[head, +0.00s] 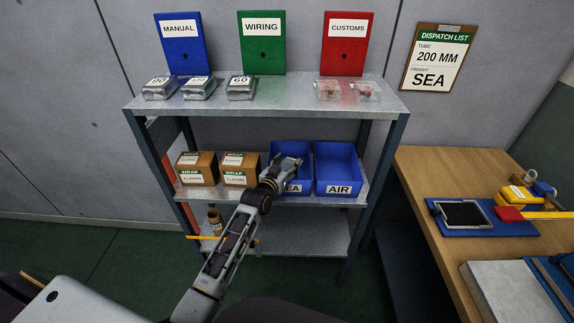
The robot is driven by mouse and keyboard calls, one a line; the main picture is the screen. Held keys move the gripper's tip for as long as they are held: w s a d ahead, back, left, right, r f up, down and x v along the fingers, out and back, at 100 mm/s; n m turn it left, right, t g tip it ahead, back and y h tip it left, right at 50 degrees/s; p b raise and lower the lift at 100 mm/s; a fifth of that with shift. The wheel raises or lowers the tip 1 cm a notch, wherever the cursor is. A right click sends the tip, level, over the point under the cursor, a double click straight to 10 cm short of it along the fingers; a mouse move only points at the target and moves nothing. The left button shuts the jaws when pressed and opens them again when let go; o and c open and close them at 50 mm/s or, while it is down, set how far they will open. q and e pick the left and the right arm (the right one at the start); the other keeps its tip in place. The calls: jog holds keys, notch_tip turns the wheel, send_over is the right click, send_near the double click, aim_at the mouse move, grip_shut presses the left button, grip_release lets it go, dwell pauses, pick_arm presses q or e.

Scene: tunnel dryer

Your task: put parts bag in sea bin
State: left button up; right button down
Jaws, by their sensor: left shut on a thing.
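The sea bin (304,156) is the blue bin on the middle shelf, left of the air bin, and its label is partly covered by my gripper. My left gripper (291,166) is over the front left part of the sea bin. It is shut on a parts bag, which is mostly hidden by the fingers. I cannot tell whether the bag touches the bin floor. My right gripper is not in view.
The blue air bin (338,188) stands right beside it. Wrap boxes (197,169) stand to the left. The upper shelf (275,95) above holds small packs and clear bags with red parts (327,91). A dispatch list (437,58) reads SEA. A wooden bench (420,190) is at right.

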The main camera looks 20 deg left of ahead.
pick_arm(q)
jog(key=o, duration=1.7)
jog(key=shift+s+f, duration=0.25)
jog(key=shift+f, duration=0.65)
jog(key=shift+o, duration=0.2)
jog(key=shift+d, duration=0.1)
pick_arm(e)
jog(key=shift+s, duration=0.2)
pick_arm(q)
jog(key=shift+r, duration=0.15)
jog(key=shift+w+r, duration=0.1)
jog(key=shift+r, duration=0.4)
jog(key=shift+s+f, duration=0.15)
jog(key=shift+s, duration=0.05)
jog(key=s+a+r, duration=0.1)
jog(key=s+r, duration=0.1)
jog(key=s, duration=0.9)
jog(key=shift+a+r, duration=0.25)
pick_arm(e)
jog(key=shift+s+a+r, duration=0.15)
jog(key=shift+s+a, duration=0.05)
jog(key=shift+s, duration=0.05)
